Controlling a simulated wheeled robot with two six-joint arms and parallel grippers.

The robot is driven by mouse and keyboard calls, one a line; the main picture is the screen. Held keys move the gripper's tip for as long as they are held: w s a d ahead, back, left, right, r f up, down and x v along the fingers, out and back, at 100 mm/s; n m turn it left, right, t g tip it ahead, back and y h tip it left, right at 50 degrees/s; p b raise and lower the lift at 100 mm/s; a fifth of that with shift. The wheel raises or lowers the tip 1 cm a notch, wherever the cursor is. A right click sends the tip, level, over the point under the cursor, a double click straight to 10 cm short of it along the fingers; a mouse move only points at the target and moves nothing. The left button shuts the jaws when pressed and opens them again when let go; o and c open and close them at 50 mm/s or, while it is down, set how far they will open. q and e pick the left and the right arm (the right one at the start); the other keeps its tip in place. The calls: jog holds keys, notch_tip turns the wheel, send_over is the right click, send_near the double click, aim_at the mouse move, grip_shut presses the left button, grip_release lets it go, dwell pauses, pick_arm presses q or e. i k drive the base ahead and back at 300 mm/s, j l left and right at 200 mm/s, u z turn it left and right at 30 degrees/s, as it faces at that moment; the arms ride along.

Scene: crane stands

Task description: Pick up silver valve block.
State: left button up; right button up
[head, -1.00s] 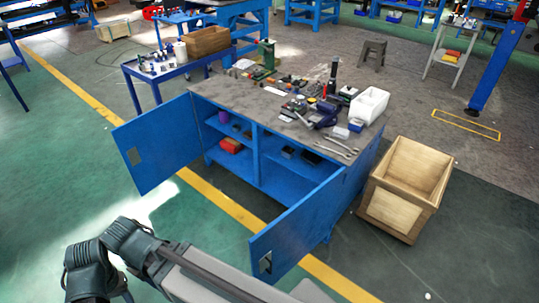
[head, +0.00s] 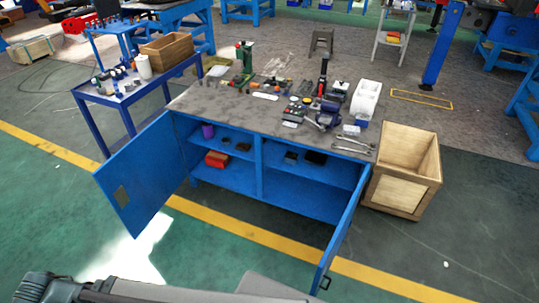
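A blue workbench cabinet (head: 208,98) with a grey top and both doors open stands in the middle of the head view. Its top carries many small tools and parts. I cannot single out the silver valve block among them at this size. Small metallic pieces also stand on the blue trolley (head: 90,97) at the left, too small to name. Part of my own arm shows along the bottom edge. Neither of my grippers is in view.
The open left door (head: 135,180) and open right door (head: 341,235) stick out toward me. A wooden crate (head: 404,190) stands right of the cabinet. Green floor in front is clear.

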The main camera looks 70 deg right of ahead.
aim_at(289, 159)
jog(key=i+z, duration=0.35)
jog(key=i+j+z, duration=0.3)
jog(key=i, duration=0.2)
jog(key=i+z, duration=0.15)
jog(key=z, duration=0.25)
jog(key=i+z, duration=0.15)
jog(key=z, duration=0.3)
jog(key=i+z, duration=0.2)
jog(key=z, duration=0.2)
jog(key=i+j+z, duration=0.1)
jog(key=z, duration=0.35)
jog(key=i+j+z, duration=0.1)
jog(key=z, duration=0.35)
jog(key=i+j+z, duration=0.2)
jog(key=z, duration=0.25)
jog(key=i+j+z, duration=0.25)
jog(key=z, duration=0.2)
jog(key=i+j+z, duration=0.1)
jog(key=j+z, duration=0.15)
jog(key=z, duration=0.2)
jog(key=i+j+z, duration=0.25)
jog(key=j+z, duration=0.2)
jog(key=j, duration=0.25)
